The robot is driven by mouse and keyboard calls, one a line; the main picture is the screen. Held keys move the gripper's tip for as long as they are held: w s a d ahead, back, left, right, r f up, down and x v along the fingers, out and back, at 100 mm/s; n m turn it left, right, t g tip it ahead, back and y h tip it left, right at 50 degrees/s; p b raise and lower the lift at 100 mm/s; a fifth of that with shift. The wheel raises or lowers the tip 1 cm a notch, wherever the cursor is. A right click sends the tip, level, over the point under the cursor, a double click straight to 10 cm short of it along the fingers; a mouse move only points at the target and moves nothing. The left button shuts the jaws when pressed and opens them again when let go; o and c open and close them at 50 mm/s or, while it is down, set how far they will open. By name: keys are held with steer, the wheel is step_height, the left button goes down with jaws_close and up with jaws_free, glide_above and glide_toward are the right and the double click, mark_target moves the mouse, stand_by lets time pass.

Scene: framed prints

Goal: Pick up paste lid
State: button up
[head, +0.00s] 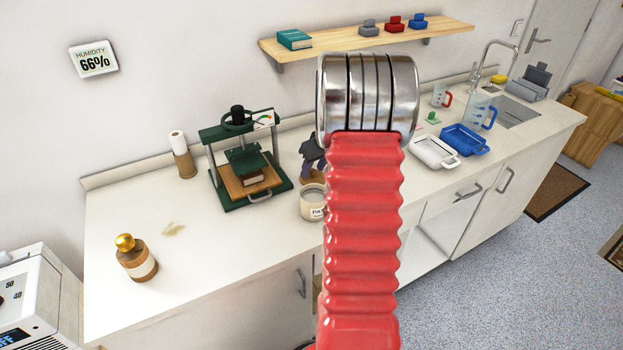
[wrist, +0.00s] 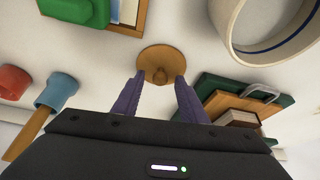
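The paste lid (wrist: 156,58) is a round tan wooden disc with a small knob, lying on the white counter in the wrist view. My gripper (wrist: 159,77) has its two purple fingers spread, one tip on each side of the knob in that picture, with a gap showing between them. I cannot tell whether they touch the lid.
A green press (head: 244,163) stands left of my gripper. White (head: 434,153) and blue (head: 466,139) trays lie right. Red (wrist: 14,79) and blue (wrist: 57,90) tools show in the wrist view.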

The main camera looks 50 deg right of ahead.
mark_target(314, 171)
steer(key=shift+c, duration=0.3)
jaws_close()
stand_by(0.4)
step_height(314, 171, up, 10)
stand_by(0.5)
stand_by(0.5)
